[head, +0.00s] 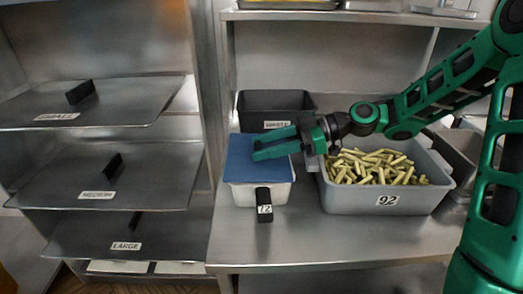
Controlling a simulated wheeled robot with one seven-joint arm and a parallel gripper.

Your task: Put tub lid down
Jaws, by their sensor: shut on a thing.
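The flat blue tub lid (238,169) lies over the top of a white tub (280,193) on the steel counter. It hides nearly all of the tub's opening. The tub has a black front handle (264,205) with a number tag. My gripper (257,149) reaches in from the right, over the upper middle of the lid. It is shut on the lid, though its green fingers hide the grip itself. I cannot tell whether the lid touches the tub's rim or hangs just above it.
A grey bin (338,199) of fries, marked 92, stands right of the tub. A dark waste bin (250,103) stands behind it. Labelled shelves (150,180) with black handles are at the left. The counter front (310,245) is clear.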

